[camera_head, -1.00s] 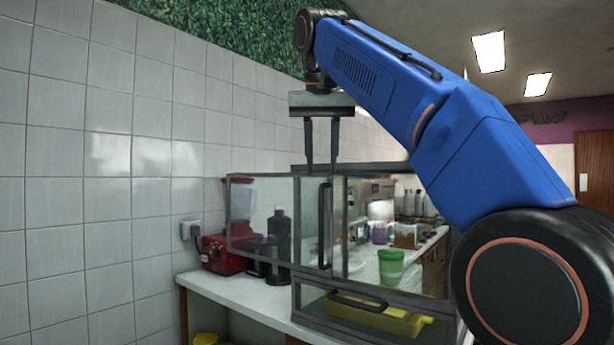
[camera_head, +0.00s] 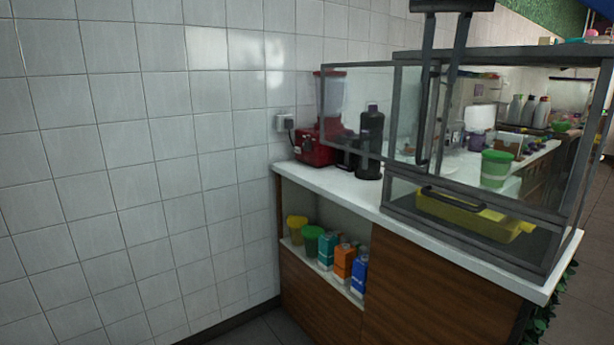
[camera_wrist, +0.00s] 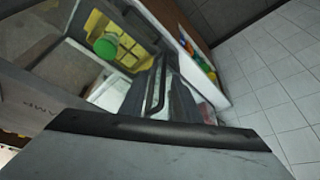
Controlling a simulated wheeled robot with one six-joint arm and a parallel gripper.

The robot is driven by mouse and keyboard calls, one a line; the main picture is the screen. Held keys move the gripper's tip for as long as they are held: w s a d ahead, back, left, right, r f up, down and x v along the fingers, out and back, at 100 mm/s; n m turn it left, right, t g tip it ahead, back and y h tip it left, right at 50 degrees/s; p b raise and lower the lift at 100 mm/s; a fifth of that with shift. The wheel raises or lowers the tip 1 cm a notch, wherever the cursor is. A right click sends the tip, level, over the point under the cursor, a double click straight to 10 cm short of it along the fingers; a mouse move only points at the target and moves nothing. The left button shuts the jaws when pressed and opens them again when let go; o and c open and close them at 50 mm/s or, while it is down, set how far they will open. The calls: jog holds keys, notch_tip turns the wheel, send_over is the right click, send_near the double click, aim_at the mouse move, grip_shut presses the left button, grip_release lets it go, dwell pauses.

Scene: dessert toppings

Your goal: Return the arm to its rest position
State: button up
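My gripper (camera_head: 438,72) hangs from the top edge of the head view, in front of the glass display case (camera_head: 480,250). Most of my arm is outside the head view. In the wrist view, a large grey part of my gripper fills the bottom, with the case handle (camera_wrist: 155,85) beyond it.
A glass door (camera_head: 355,115) projects left from the case. A green-lidded tub (camera_head: 495,168) and yellow tray (camera_head: 470,218) show through the glass. Floor is clear at lower left.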

jog(key=s+d+f+n, duration=0.1)
jog(key=s+f, duration=0.6)
jog(key=f, duration=0.9)
jog(key=s+d+f+n+y, duration=0.1)
jog(key=s+f, duration=0.6)
jog(key=f, duration=0.9)
jog(key=s+d+f+n, duration=0.1)
jog(key=s+f, duration=0.6)
jog(key=f, duration=1)
jog(key=shift+s, duration=0.35)
